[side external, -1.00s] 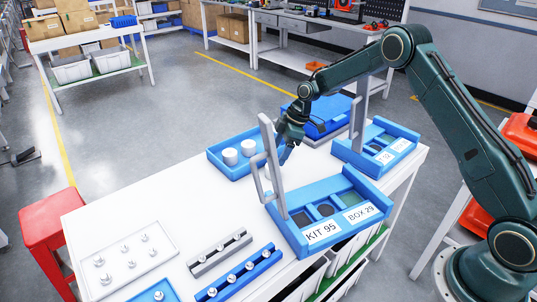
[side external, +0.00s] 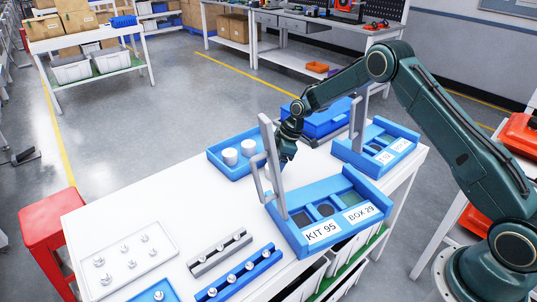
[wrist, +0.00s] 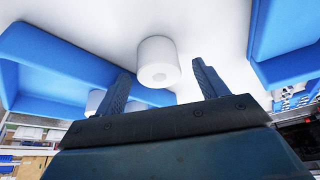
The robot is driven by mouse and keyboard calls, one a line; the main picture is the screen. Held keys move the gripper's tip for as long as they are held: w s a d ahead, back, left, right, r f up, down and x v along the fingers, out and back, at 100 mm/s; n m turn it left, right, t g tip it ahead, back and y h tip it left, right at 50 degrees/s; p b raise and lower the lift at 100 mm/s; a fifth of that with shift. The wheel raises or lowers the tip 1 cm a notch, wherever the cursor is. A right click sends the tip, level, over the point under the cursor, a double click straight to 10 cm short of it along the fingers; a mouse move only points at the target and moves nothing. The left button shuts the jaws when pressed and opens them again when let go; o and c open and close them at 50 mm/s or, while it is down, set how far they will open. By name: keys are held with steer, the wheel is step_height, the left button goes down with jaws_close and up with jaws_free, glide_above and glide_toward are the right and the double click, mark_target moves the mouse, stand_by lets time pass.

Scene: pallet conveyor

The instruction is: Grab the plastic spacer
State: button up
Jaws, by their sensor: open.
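A white cylindrical spacer (wrist: 158,58) stands on the white table in the wrist view, seen just ahead of and between the two fingertips. My gripper (wrist: 162,68) is open, with a finger on each side of it in the picture; I cannot tell contact. In the side view my gripper (side external: 283,158) is low over the table, right of the blue tray and partly behind the grey handle of the KIT 95 box. That spacer is hidden there. Two more white cylinders (side external: 230,156) sit in the blue tray (side external: 233,176).
The KIT 95 box (side external: 330,240) with its upright grey handle (side external: 276,180) stands close in front of my gripper. Another blue kit box (side external: 395,165) is to the right. A blue bin (side external: 330,120) lies behind. The table's left middle (side external: 150,210) is clear.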

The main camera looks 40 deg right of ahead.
stand_by(0.3)
steer(key=c, duration=1.1)
step_height(320, 180, up, 20)
steer(key=shift+r, duration=0.1)
stand_by(0.6)
